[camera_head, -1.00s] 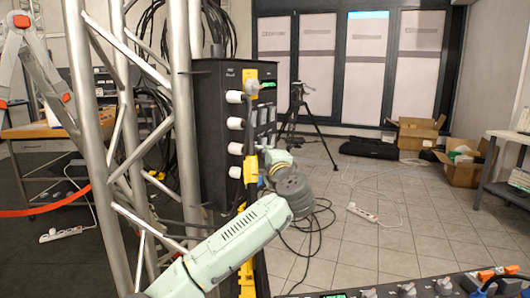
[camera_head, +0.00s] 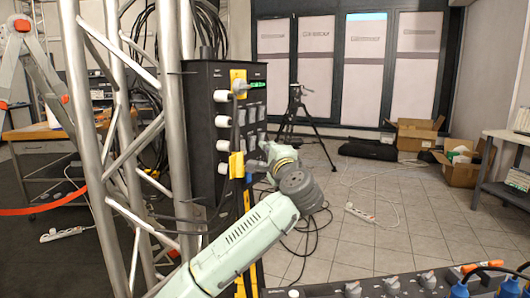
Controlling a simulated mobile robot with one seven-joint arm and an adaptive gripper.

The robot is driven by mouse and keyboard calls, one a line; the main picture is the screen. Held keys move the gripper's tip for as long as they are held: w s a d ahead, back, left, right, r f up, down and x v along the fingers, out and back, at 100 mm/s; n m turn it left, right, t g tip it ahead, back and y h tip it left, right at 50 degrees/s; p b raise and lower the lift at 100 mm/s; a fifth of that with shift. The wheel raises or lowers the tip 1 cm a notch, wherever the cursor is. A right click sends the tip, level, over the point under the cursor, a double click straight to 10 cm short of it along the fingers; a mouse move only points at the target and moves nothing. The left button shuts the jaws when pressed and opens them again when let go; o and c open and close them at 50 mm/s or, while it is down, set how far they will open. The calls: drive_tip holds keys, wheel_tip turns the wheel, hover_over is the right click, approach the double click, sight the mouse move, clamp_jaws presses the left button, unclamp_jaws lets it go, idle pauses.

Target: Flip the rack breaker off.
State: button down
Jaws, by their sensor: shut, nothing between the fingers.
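A tall black power box (camera_head: 198,140) stands against the truss, left of centre. My gripper (camera_head: 257,164) is at the lower right part of that face, shut and empty. My wrist partly hides its fingertips, so I cannot tell whether they touch the box.
Truss tubes (camera_head: 86,140) stand left of the box. Yellow-taped cables hang down its front. A console with knobs (camera_head: 392,286) and plugs crosses the bottom right. A tripod (camera_head: 297,105), cardboard boxes (camera_head: 416,134) and a power strip (camera_head: 360,214) stand or lie on open tiled floor.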

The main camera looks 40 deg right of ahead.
drive_tip(key=b+v, duration=0.1)
drive_tip(key=v, duration=0.5)
drive_tip(key=shift+a+r+b, duration=0.25)
drive_tip(key=shift+a+b, duration=0.15)
drive_tip(key=shift+s, duration=0.15)
